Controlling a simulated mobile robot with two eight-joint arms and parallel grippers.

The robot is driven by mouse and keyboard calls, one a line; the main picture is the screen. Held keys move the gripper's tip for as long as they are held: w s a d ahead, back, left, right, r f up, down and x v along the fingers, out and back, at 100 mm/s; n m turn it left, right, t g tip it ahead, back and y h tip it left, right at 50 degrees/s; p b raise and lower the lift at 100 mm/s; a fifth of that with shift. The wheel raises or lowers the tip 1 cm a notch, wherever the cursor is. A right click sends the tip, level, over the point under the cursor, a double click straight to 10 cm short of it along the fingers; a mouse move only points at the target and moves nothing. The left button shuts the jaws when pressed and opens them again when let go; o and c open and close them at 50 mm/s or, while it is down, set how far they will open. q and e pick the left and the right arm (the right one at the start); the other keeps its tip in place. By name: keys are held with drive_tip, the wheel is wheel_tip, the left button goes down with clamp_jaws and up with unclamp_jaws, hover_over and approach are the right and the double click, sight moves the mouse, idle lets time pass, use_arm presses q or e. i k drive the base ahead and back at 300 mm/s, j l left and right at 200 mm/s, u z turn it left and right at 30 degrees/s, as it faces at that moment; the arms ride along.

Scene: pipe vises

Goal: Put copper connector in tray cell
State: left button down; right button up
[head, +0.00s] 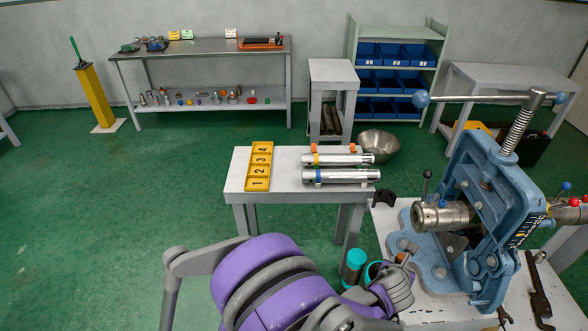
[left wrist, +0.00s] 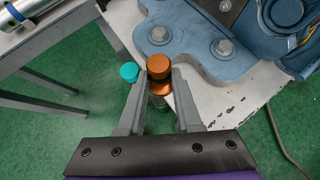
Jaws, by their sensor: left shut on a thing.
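The copper connector (left wrist: 158,66) is an orange-brown cylinder in the left wrist view. My left gripper (left wrist: 159,82) is shut on it, one finger on each side. In the head view my left gripper (head: 398,272) is beside the blue vise's base, and my arm hides most of what it holds. My right gripper is not in view.
Two metal pipes (head: 340,176) lie on the small table (head: 290,184) right of the tray. The blue vise (head: 490,205) clamps a pipe piece (head: 442,216) on the white bench. A teal-topped cylinder (head: 354,259) stands near my gripper. A metal bowl (head: 379,146) is behind the table.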

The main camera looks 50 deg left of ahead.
sight(263, 149)
drive_tip(key=k+j, duration=0.65)
drive_tip(key=j, duration=0.15)
drive_tip(key=k+j, duration=0.1)
drive_tip(key=j, duration=0.15)
drive_tip(key=k+j, duration=0.15)
drive_tip(key=j, duration=0.6)
drive_tip(key=i+j, duration=0.1)
drive_tip(key=j, duration=0.35)
drive_tip(key=i+j, duration=0.6)
drive_tip(key=j, duration=0.2)
drive_tip(key=i+j, duration=0.1)
drive_tip(key=i, duration=0.7)
drive_tip(key=j+z, duration=0.05)
